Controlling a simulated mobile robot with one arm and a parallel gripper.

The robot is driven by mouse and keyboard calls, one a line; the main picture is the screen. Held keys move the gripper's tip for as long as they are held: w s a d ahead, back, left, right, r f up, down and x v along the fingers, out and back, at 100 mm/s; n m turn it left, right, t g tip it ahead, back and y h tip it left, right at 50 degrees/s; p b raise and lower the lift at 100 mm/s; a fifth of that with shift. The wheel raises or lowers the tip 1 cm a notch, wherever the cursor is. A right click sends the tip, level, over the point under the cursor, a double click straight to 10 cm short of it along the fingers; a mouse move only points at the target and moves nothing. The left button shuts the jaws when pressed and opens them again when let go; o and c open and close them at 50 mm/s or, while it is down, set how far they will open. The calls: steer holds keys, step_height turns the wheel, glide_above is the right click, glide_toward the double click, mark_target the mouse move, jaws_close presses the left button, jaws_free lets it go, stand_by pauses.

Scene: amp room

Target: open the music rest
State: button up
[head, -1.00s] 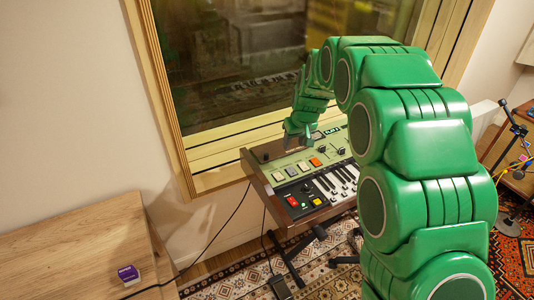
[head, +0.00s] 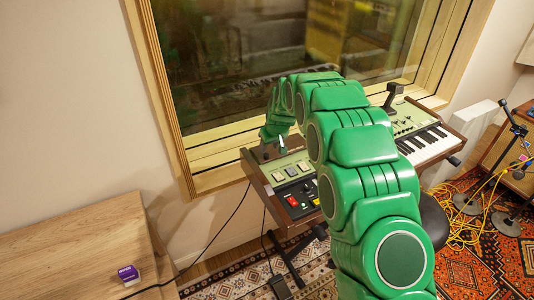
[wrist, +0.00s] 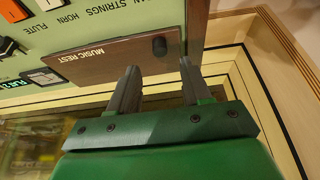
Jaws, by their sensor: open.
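The music rest (wrist: 105,58) is a brown wooden panel in the green top of a keyboard, lettered "MUSIC REST", in the wrist view. It looks flat with the top. A small black knob (wrist: 159,47) stands near its right end. My gripper (wrist: 160,65) is open and empty, with one finger to each side of the knob's line. The knob shows just past the fingertips, and I cannot tell if they touch the panel. In the head view my gripper (head: 268,148) is at the left back corner of the keyboard (head: 296,215); my arm hides its middle.
A wood-framed window (head: 255,60) stands close behind the keyboard, and its frame (wrist: 262,95) is near my gripper in the wrist view. Yellow cables (head: 470,215) lie at the right.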

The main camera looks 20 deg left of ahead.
mark_target(266, 154)
steer(key=shift+x, duration=3)
steer(key=shift+c, duration=0.3)
jaws_close()
